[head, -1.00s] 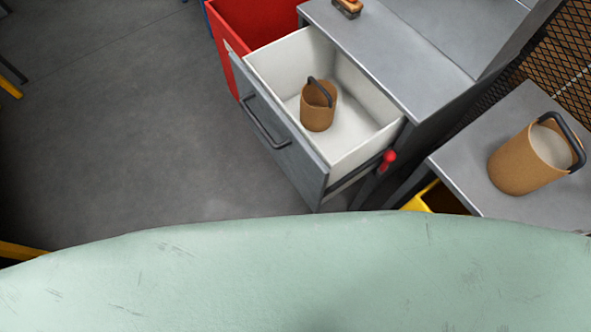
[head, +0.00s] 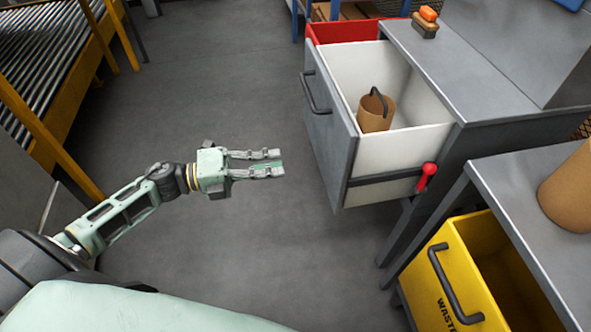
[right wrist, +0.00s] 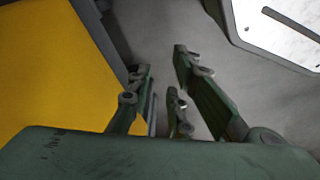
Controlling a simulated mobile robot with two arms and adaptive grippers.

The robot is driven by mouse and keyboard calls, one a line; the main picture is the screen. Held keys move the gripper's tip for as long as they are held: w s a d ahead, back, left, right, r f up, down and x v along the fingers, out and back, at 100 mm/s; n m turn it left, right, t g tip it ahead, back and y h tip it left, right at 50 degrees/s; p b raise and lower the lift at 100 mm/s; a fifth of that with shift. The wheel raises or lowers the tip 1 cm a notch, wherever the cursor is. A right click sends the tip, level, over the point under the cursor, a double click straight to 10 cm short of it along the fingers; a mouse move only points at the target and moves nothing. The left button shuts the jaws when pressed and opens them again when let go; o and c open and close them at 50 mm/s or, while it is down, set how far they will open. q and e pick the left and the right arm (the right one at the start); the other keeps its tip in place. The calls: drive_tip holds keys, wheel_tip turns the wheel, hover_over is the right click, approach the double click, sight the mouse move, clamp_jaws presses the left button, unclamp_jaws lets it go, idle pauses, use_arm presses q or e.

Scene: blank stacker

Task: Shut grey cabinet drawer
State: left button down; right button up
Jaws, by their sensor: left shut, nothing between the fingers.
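The grey cabinet drawer (head: 334,130) is pulled out, with a grey front, a dark bar handle (head: 314,94) and white inner walls. A brown bucket (head: 376,112) with a dark handle stands inside it. The grey cabinet (head: 480,75) is to the right of the drawer. My left gripper (head: 277,163) is shut and empty, left of the drawer front and apart from it, its fingers pointing right. My right gripper (right wrist: 161,62) shows only in the right wrist view, its fingers apart with bare grey floor between them.
A red bin (head: 345,29) stands behind the drawer. A red knob (head: 427,172) is at the drawer's near side. A yellow waste bin (head: 445,260) sits below a grey table (head: 530,190) holding another brown container (head: 570,190). A conveyor (head: 45,75) is at left. Floor around my left gripper is clear.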

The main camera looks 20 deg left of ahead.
sight(337, 155)
use_arm(q)
drive_tip(key=x, duration=1.2)
drive_tip(key=shift+w+d, duration=0.15)
drive_tip(key=shift+w, duration=0.05)
